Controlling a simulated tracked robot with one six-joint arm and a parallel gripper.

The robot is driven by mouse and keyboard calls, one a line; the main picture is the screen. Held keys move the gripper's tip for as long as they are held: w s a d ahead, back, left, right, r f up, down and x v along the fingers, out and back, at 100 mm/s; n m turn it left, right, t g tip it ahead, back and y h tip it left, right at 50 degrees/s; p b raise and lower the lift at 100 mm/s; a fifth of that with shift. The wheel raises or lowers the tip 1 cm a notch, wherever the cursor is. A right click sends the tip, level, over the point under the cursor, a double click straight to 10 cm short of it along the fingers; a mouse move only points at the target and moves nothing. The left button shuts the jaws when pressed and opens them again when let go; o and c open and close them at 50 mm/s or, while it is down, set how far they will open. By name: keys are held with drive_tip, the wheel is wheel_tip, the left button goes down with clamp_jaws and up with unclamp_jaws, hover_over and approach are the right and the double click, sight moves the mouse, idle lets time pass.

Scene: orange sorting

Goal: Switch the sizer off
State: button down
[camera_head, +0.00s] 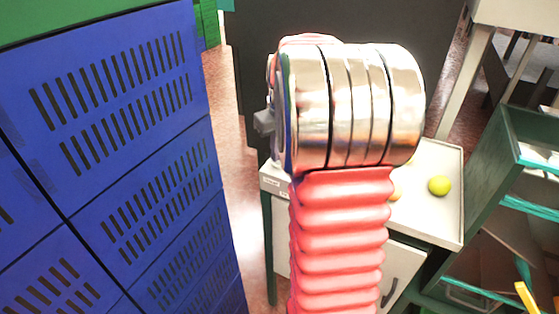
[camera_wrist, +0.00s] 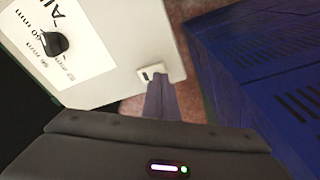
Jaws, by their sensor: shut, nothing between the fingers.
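In the wrist view a pale panel (camera_wrist: 100,84), which looks like the sizer's, carries a white label with a black round knob (camera_wrist: 55,44) and printed millimetre marks. A small white switch plate with a dark rocker (camera_wrist: 152,73) sits near the panel's lower right corner. My gripper (camera_wrist: 158,80) is shut and empty, its fingertips right at the lower edge of the switch plate. I cannot tell if they touch it. The rocker's position is too small to read. In the head view my arm hides the switch and most of the gripper.
Stacked blue crates (camera_head: 125,90) stand close on the left, also at right in the wrist view (camera_wrist: 265,65). A green rack (camera_head: 490,190) stands at right. A narrow floor strip (camera_head: 226,130) is clear.

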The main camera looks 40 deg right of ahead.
drive_tip(key=shift+f, duration=0.65)
idle(1.0)
drive_tip(key=shift+r, duration=0.1)
wheel_tip(320, 180, up, 7)
idle(1.2)
idle(0.5)
